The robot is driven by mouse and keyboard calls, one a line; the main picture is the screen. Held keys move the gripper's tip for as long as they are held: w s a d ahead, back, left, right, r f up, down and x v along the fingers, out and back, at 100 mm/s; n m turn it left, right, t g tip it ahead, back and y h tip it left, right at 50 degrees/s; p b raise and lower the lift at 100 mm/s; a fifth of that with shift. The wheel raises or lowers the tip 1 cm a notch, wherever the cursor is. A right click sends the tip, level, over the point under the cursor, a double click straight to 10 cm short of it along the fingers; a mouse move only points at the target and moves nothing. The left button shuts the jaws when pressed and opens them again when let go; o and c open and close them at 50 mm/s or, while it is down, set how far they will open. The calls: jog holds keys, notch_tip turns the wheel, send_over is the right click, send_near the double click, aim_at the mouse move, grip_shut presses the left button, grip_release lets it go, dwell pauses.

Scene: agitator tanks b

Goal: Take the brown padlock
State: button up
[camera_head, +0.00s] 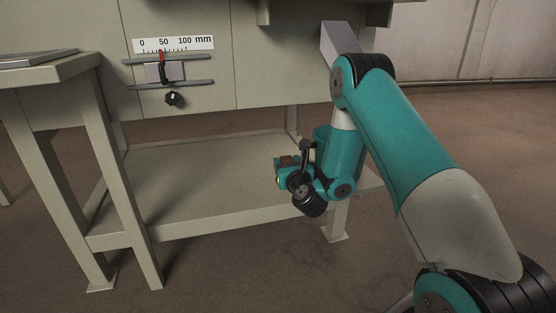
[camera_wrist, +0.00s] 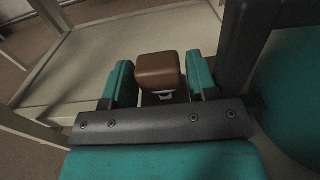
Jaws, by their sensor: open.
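The brown padlock (camera_wrist: 160,71) shows in the wrist view as a brown block with rounded edges and a bit of pale metal at its near end. It sits between the two teal fingers of my open gripper (camera_wrist: 161,78), with narrow gaps visible on both sides. In the head view, my gripper (camera_head: 281,172) is low, over the right part of the lower shelf. A small brown patch of the padlock (camera_head: 288,160) shows there beside the fingers. My gripper and wrist hide the rest of it, and what it rests on is unclear.
The grey lower shelf (camera_head: 190,190) of the bench is otherwise bare, with free room to the left. Bench legs (camera_head: 122,175) stand at the left. Above are a panel with a millimetre scale (camera_head: 173,45), a slider (camera_head: 165,72) and a black knob (camera_head: 174,99).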

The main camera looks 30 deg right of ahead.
aim_at(287, 157)
jog(key=shift+w+d, duration=0.1)
jog(key=shift+w, duration=0.25)
jog(key=c, duration=0.7)
jog(key=shift+r, duration=0.1)
notch_tip(287, 157, up, 20)
jog(key=p, duration=1.8)
jog(key=shift+p, duration=0.3)
jog(key=o, duration=0.4)
grip_shut()
